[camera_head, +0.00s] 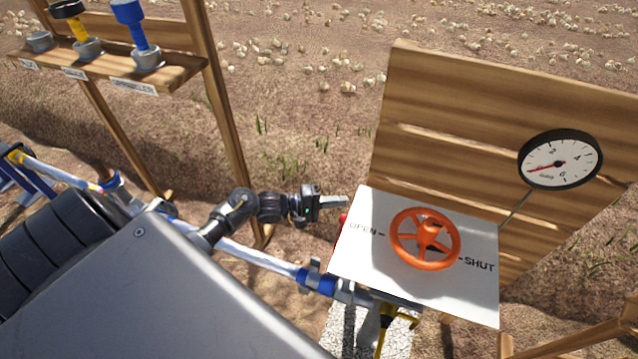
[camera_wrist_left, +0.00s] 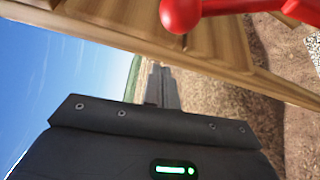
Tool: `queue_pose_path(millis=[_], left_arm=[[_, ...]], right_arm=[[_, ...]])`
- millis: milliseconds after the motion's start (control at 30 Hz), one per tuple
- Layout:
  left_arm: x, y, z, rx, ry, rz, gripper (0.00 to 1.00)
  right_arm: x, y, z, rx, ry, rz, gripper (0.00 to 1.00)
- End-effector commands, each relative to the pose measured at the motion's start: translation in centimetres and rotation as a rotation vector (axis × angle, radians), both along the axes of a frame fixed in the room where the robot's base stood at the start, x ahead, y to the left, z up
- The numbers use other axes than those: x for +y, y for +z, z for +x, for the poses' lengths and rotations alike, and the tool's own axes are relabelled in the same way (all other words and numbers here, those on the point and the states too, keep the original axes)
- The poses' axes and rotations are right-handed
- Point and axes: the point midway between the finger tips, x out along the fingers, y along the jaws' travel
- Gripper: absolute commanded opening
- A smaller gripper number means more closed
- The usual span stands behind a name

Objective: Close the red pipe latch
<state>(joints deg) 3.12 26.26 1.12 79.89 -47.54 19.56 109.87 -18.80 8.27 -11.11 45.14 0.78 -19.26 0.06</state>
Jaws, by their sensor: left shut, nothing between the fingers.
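The red pipe latch shows in the head view as a small red bit (camera_head: 343,218) at the left edge of the white valve panel; the panel hides the rest. In the left wrist view a red rod with a ball end (camera_wrist_left: 183,14), seemingly the latch handle, is cut off by the top edge. My left gripper (camera_head: 345,201) is just left of the panel's upper left corner, above the red bit. Its fingers also show in the left wrist view (camera_wrist_left: 162,72), shut and empty, apart from the red ball in the picture. My right gripper is not in view.
The white panel (camera_head: 350,262) carries an orange valve wheel (camera_head: 425,262) between OPEN and SHUT labels. A pressure gauge (camera_head: 560,160) is on the wooden board (camera_head: 470,110) behind. A pipe (camera_head: 255,256) runs below my left arm. A wooden tool shelf (camera_head: 115,75) stands upper left.

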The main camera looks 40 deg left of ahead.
Motion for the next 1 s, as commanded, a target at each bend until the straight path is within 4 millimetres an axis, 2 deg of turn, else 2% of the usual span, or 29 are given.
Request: queue_pose_path(millis=[33, 167, 400, 833, 1000], left_arm=[[-0.7, 0.0, 0.4, 0.0, -0.002, -0.002, 0.0], [-1.3, 0.4, -1.6, 0.001, -0.002, 0.0, 0.0], [-2.0, 0.5, -3.2, 0.001, 0.0, 0.001, 0.0], [-2.2, 0.5, -3.3, -0.003, -0.002, 0.001, 0.0], [-3.2, 0.7, -3.4, -0.033, -0.021, 0.007, 0.0]], right_arm=[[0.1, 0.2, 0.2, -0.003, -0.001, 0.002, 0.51], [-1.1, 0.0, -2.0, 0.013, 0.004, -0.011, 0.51], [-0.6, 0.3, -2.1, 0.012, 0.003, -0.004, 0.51], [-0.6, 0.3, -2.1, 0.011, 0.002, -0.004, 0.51], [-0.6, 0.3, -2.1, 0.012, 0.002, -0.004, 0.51]])
